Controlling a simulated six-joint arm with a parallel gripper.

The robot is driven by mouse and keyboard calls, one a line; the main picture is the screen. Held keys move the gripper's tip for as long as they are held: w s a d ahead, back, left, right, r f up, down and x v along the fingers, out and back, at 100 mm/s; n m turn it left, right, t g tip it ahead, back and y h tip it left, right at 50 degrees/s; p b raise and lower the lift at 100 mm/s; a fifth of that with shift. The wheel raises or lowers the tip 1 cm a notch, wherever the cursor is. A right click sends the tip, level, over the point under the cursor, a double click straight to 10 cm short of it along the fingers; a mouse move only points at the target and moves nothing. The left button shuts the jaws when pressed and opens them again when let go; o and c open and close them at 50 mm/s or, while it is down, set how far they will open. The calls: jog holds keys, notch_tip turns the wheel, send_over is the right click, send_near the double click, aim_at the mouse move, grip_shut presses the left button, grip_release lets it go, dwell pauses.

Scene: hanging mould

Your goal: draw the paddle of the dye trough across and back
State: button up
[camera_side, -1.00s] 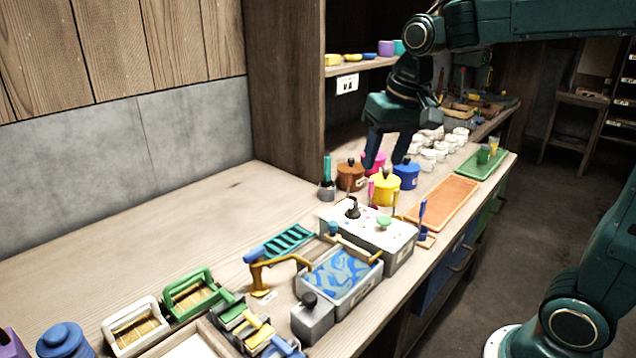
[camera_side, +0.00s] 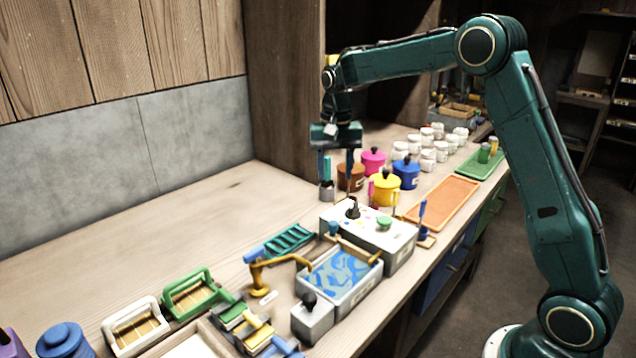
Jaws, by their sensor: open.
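The dye trough (camera_side: 364,292) is a pale grey tray with marbled blue liquid, at the front edge of the bench. A wooden bar with a blue upright grip, which looks like the paddle (camera_side: 357,249), lies along the trough's far right end. My gripper (camera_side: 336,172) points down, well behind and above the trough, near the grey cup with the teal handle. Its two fingers are apart with nothing seen between them. It is clear of the paddle. The finger nearer the cup overlaps the teal handle in the picture, so their spacing is hard to tell.
A pale box with knobs (camera_side: 398,243) stands right behind the trough. A yellow tap (camera_side: 283,262) and a grey block (camera_side: 312,320) flank it. Yellow (camera_side: 385,192), blue (camera_side: 406,178) and pink lidded pots stand behind. The bench at left centre is clear.

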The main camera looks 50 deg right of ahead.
aim_at(332, 223)
jog(key=shift+w+f, duration=0.1)
jog(key=shift+f, duration=0.15)
notch_tip(332, 223, down, 14)
jog(key=shift+r, duration=0.25)
dwell(0.6)
grip_shut()
jog(key=shift+a, duration=0.1)
